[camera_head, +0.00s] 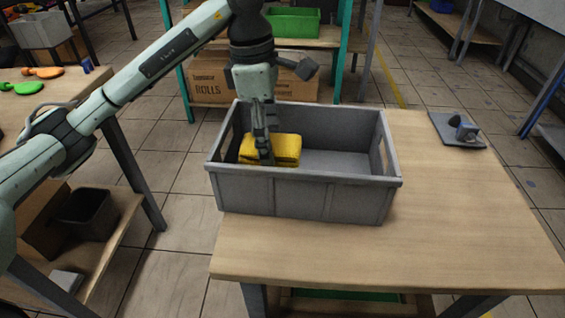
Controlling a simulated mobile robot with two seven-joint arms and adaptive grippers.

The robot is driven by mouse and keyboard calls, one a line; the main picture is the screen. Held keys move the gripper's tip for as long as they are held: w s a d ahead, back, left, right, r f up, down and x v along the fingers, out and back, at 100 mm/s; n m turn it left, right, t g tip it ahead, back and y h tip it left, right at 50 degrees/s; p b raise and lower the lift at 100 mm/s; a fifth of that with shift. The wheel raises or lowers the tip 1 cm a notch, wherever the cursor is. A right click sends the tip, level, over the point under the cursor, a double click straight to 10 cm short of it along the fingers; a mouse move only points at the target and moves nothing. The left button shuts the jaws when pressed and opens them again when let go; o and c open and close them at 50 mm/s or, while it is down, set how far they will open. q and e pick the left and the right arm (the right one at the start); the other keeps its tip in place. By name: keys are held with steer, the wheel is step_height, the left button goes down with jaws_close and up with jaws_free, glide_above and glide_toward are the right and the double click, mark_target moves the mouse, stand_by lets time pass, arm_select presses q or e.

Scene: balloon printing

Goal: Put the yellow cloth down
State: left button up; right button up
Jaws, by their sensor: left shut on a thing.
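The yellow cloth (285,148) is folded and sits inside the left part of a grey crate (300,190). My left gripper (265,150) reaches down into the crate from above and is shut on the cloth. The cloth's underside is hidden by the crate's front wall, so I cannot tell whether it touches the crate floor. The crate stands on a wooden table (440,220), at its left back edge. My right gripper is not in view.
The right part of the crate looks empty. A small grey device on a dark plate (460,131) lies at the table's back right. The front and right of the table are clear. Another table (60,95) with orange and green items stands at the left.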

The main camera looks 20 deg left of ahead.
arm_select(q)
step_height(320, 180, down, 6)
steer(key=shift+r, duration=0.2)
steer(key=shift+f, duration=0.1)
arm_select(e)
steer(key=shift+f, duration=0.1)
arm_select(q)
steer(key=o, duration=1)
steer(key=shift+o, duration=0.2)
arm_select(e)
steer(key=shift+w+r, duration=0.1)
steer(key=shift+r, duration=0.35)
